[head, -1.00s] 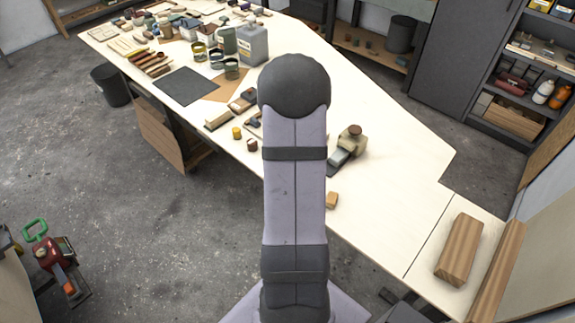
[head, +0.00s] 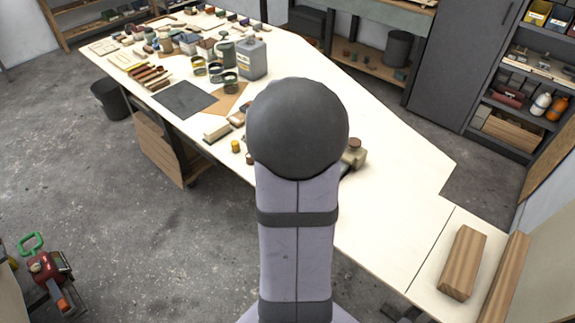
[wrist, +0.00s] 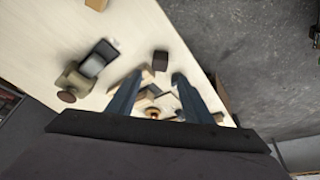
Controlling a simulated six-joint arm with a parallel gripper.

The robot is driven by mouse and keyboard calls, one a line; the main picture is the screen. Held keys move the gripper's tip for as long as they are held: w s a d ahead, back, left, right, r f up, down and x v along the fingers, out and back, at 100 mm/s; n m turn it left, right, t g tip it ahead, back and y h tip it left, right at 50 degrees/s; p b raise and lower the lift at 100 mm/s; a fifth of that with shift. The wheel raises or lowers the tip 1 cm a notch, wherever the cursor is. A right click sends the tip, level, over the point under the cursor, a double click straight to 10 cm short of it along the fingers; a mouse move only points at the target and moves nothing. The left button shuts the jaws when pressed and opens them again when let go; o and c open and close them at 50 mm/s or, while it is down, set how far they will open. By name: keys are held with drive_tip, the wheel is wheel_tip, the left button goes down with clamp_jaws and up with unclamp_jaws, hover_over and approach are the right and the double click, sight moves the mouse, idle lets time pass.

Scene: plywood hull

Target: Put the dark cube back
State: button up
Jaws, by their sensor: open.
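A small dark brown block (wrist: 160,61), which looks like the dark cube, stands on the pale table near its edge in the wrist view. It appears to be the small brown piece (head: 249,158) near the table's front edge in the head view. My gripper (wrist: 158,74) is open. Its two dark fingers point towards the block, which shows just past the tips and apart from them; nothing is held. In the head view my arm hides the gripper and part of the table.
A sander-like tool (wrist: 78,80) stands left of the fingers, partly hidden by my arm in the head view (head: 354,155). A yellow piece (head: 235,146) sits near the brown one. Wood blocks (head: 217,132) lie behind.

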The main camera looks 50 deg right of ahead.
drive_tip(key=shift+v, duration=1.3)
drive_tip(key=a+f+n+g+y, duration=0.1)
drive_tip(key=a+f+n, duration=0.1)
drive_tip(key=a, duration=0.7)
drive_tip(key=a+f+n+y, duration=0.1)
drive_tip(key=a+n, duration=0.2)
drive_tip(key=a, duration=0.7)
drive_tip(key=s+a+f+n+g+y, duration=0.1)
drive_tip(key=s+a+n, duration=0.3)
drive_tip(key=a, duration=0.7)
drive_tip(key=shift+s+a+f+g, duration=0.2)
drive_tip(key=shift+s+f+g, duration=0.4)
drive_tip(key=shift+s, duration=0.65)
wheel_tip(320, 180, down, 13)
drive_tip(key=b, duration=1.2)
drive_tip(key=shift+r+b, duration=0.2)
drive_tip(key=shift+b, duration=0.2)
